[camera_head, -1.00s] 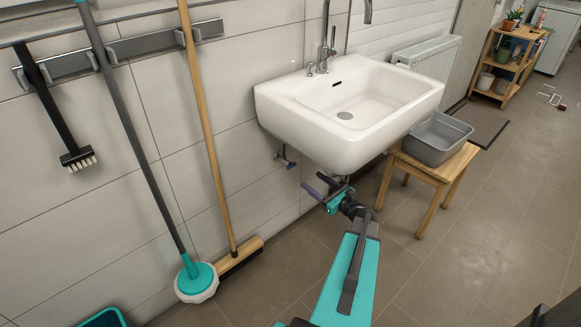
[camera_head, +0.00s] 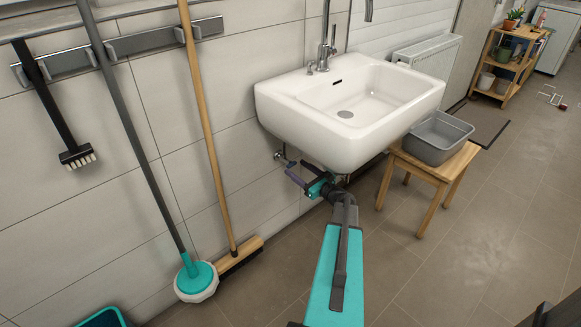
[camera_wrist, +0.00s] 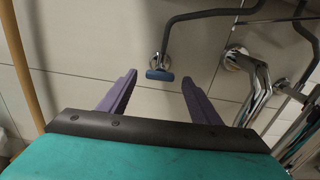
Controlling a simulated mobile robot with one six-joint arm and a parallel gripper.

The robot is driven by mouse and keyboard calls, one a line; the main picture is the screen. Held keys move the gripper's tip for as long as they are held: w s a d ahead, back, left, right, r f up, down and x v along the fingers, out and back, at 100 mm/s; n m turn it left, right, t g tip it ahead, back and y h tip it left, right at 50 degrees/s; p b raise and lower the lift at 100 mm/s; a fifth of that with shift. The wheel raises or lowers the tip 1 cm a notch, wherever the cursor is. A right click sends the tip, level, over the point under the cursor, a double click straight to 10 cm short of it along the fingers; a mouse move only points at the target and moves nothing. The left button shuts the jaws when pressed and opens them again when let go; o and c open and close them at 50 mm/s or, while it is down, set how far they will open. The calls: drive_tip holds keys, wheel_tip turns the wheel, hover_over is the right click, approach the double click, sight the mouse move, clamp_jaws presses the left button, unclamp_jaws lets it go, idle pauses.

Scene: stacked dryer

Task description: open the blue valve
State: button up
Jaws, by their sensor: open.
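The blue valve (camera_wrist: 159,75) is a small blue handle on a chrome fitting at the tiled wall. In the wrist view it sits ahead of my gripper (camera_wrist: 160,85), roughly midway between the two purple fingers and apart from them. My gripper is open and empty. In the head view my gripper (camera_head: 291,173) is under the left side of the sink, close to the wall fitting (camera_head: 281,155). The blue handle is hard to make out there, partly hidden near the fingers.
The white sink (camera_head: 345,110) hangs just above my gripper. Chrome pipes (camera_wrist: 255,85) and a dark hose (camera_wrist: 200,14) run close by on the right and above. A broom (camera_head: 240,256) leans left. A wooden stool (camera_head: 440,172) with a grey basin (camera_head: 437,138) stands right.

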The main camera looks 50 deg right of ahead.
sight(291, 163)
drive_tip(key=shift+w+d, duration=0.2)
drive_tip(key=shift+w, duration=2)
drive_tip(key=c, duration=1)
drive_tip(key=shift+a, duration=0.2)
drive_tip(key=shift+c, duration=0.2)
drive_tip(key=shift+d, duration=0.1)
